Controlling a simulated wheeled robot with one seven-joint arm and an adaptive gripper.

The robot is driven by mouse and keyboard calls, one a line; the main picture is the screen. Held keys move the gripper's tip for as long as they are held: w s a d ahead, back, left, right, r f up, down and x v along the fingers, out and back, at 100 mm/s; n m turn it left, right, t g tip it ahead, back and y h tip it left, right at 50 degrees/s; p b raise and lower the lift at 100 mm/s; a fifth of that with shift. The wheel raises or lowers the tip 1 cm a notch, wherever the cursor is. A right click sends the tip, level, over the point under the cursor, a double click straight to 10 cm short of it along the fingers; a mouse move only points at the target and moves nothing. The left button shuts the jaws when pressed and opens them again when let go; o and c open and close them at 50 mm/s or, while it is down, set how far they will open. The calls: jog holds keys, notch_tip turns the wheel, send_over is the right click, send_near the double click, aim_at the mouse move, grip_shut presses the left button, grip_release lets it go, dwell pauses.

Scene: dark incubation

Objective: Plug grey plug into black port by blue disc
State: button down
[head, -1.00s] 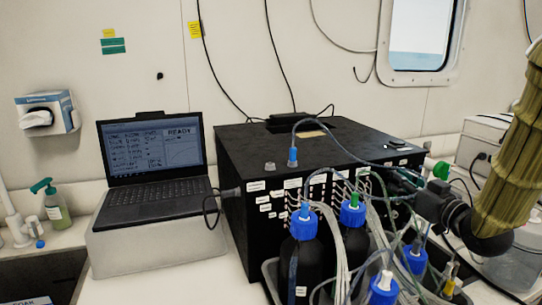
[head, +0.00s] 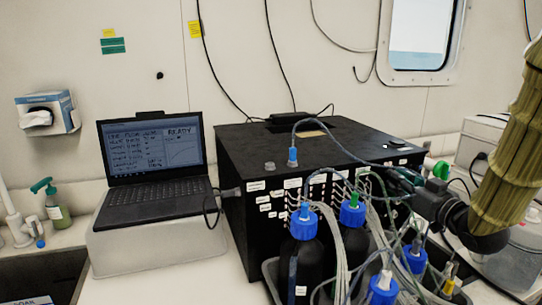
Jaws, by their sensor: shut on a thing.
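My gripper (head: 404,181) is dark and shows small at the right front edge of the black box (head: 335,150). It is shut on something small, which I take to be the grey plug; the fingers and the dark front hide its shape. A grey-blue tube arcs from a blue fitting (head: 292,156) on the box top towards my gripper. The row of fittings on the box front (head: 325,187) is crowded with tubes. I cannot make out the black port or the blue disc, nor whether the held thing touches a port.
Blue-capped dark bottles (head: 303,225) and loose tubes stand close before the box, below my gripper. An open laptop (head: 152,155) stands at left, with a cabled connector (head: 230,192) between it and the box. A green knob (head: 441,170) is just behind my gripper.

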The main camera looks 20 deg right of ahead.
jog(key=shift+w, duration=0.35)
dwell(0.4)
jog(key=c, duration=1.4)
grip_release()
